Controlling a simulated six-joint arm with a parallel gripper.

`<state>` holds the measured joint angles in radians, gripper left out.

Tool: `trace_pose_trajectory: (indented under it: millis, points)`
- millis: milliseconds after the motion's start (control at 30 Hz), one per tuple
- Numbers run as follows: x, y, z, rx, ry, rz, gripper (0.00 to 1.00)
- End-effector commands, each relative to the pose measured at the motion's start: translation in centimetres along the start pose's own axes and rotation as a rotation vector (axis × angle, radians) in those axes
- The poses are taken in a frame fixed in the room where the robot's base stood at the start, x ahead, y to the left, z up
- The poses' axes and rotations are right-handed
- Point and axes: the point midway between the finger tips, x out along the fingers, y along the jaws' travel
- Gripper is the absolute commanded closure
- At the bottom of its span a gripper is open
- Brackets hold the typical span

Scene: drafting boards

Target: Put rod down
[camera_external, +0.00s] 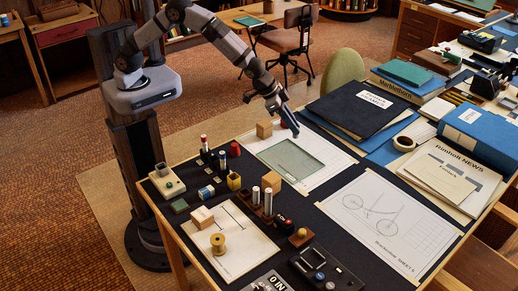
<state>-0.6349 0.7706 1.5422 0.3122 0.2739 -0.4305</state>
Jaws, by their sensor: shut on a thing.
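My gripper (284,106) is over the far side of the drafting sheet, pointing down and to the right. It is shut on a slim dark bluish rod (291,123), which is tilted, with its lower end near the paper. The fingers are small in this view, and I cannot tell whether the rod touches the sheet. A green translucent plate (291,160) lies on the white sheet (325,171) in front of the rod.
A wooden block (264,130) stands just left of the rod, with a red cylinder (234,149) farther left. A dark holder (257,208) with pale upright cylinders stands nearer. A black folder (360,107) lies to the right. The bicycle drawing (390,220) is clear.

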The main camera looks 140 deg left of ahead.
Motion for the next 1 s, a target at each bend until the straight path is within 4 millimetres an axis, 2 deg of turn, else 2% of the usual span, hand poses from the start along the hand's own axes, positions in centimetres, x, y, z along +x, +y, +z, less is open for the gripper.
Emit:
trace_pose_trajectory:
  millis: [300, 567, 833, 1000]
  points:
    - [3.9, 0.1, 2.7, 0.002, -0.003, 0.001, 1.00]
    - [4.5, 0.1, 3.0, 0.002, -0.001, 0.001, 1.00]
    - [7.0, 0.1, 4.7, 0.003, -0.002, 0.001, 1.00]
    - [7.6, 0.1, 5.0, 0.002, -0.001, 0.001, 1.00]
